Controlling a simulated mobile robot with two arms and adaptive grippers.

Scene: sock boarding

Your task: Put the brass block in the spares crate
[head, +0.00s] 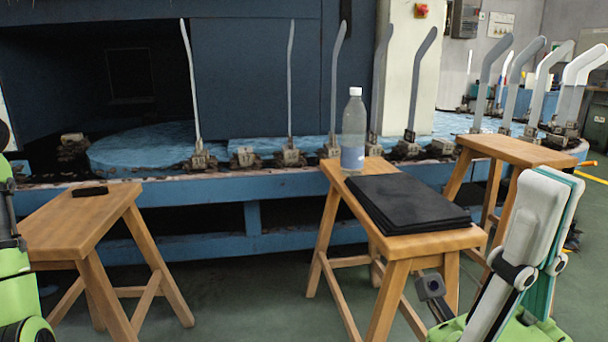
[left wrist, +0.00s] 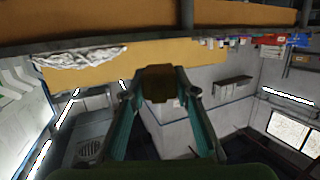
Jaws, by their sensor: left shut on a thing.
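My left gripper (left wrist: 158,90) shows in the left wrist view. Its teal-lined fingers are closed on a dark brownish block (left wrist: 157,80), which looks like the brass block and sits at the fingertips. In the head view only green and black parts of my left arm show at the left edge; the block is not visible there. My right gripper (head: 562,182) stands at the lower right of the head view, fingers pointing up, beside the middle stool. The gap between its fingers cannot be judged from this angle. I cannot make out a spares crate in either view.
A wooden stool (head: 66,217) at left bears a small black object (head: 90,191). The middle stool (head: 428,241) holds a black folded stack (head: 408,202) and a clear bottle (head: 354,130). Another stool (head: 519,150) stands behind at right. A blue machine (head: 215,187) with upright metal forms spans the back.

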